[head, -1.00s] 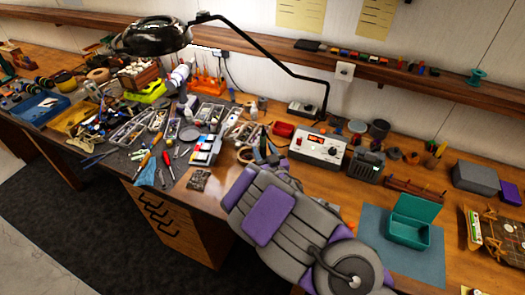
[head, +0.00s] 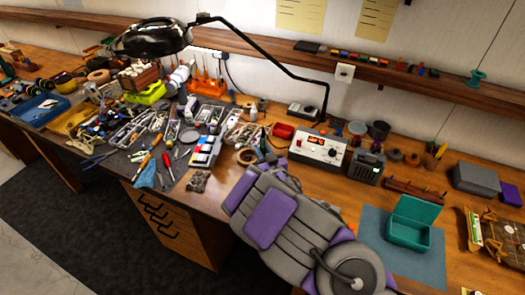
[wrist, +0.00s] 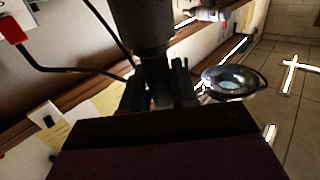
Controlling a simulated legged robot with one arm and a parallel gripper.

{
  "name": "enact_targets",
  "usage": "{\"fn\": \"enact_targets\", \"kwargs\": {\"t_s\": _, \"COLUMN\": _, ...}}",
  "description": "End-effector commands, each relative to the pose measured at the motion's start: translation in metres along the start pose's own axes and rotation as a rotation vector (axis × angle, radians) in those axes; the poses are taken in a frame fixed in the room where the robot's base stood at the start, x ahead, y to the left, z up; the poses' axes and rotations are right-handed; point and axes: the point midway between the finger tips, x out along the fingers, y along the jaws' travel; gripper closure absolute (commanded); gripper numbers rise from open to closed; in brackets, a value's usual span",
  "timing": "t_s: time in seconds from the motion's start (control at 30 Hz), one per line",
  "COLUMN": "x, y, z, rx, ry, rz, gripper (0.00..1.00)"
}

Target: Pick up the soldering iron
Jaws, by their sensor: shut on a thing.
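In the wrist view my gripper (wrist: 164,82) shows as two dark fingers in the middle. They are shut on a dark, thick, rod-shaped thing (wrist: 145,25) that reaches up to the top edge. It appears to be the soldering iron, but its tip and most of its length cannot be made out. In the head view my purple and grey arm covers the bench front at centre right and hides my gripper and what it holds. A white and grey station with a red display (head: 318,150) stands just behind my arm.
The black magnifier lamp (head: 155,38) hangs over the bench; its round head also shows in the wrist view (wrist: 232,82). Tools and trays crowd the bench's left side. A teal open box (head: 410,234) sits on a blue mat (head: 374,222) to the right. A shelf (head: 420,85) runs behind.

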Motion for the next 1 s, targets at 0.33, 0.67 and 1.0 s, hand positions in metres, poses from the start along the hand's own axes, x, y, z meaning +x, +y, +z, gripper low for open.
{"fn": "enact_targets", "kwargs": {"t_s": 0.33, "x": 0.0, "y": 0.0, "z": -0.005, "rx": 0.0, "ry": 0.001, "rz": 0.0, "gripper": 0.98}}
{"fn": "enact_targets", "kwargs": {"t_s": 0.67, "x": 0.001, "y": -0.001, "z": -0.044, "rx": -0.001, "ry": 0.006, "rz": -0.002, "gripper": 0.98}}
{"fn": "enact_targets", "kwargs": {"t_s": 1.0, "x": 0.0, "y": 0.0, "z": -0.099, "rx": -0.001, "ry": 0.004, "rz": -0.001, "gripper": 0.98}}
